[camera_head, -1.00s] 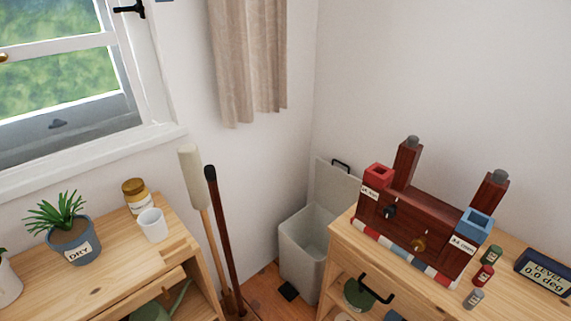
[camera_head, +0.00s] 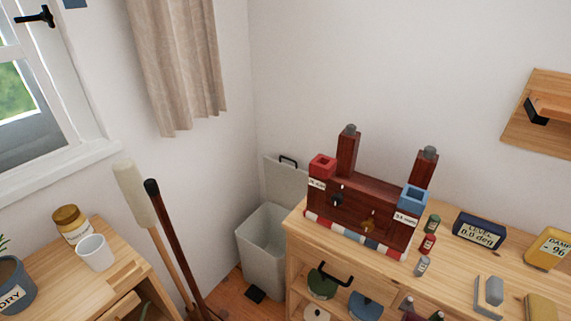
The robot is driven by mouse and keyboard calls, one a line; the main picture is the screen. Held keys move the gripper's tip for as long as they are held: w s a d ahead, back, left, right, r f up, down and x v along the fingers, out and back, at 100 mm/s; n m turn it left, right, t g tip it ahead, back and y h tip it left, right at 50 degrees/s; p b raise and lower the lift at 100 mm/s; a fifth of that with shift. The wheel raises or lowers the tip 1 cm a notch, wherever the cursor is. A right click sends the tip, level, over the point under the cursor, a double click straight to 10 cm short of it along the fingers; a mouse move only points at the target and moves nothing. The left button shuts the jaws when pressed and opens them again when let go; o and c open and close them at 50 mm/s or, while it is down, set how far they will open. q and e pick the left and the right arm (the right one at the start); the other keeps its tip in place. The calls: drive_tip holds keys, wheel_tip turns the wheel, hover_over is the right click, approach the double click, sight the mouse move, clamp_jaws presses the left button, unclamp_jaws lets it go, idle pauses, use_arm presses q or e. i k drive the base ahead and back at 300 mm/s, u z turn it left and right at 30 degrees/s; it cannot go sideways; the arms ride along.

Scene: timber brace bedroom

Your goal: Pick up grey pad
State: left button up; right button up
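A small grey block (camera_head: 494,290), which may be the grey pad, stands on the wooden cabinet top at the lower right. A thin grey angled piece (camera_head: 480,297) is right beside it; I cannot tell whether they touch. Grey caps (camera_head: 349,130) top the dark red posts of a wooden brace, and a small grey bottle (camera_head: 422,266) stands in front of it. Neither of my grippers is in view.
The dark red brace (camera_head: 362,208) stands on the right cabinet (camera_head: 293,235). A level display (camera_head: 479,231) and a yellow meter (camera_head: 549,249) are to its right. An open bin (camera_head: 264,250) stands in the corner. Long-handled tools (camera_head: 165,235) lean nearby.

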sight(488, 302)
drive_tip(key=z, duration=1.3)
drive_tip(key=k, duration=0.35)
drive_tip(key=z, duration=0.35)
drive_tip(key=i, duration=0.45)
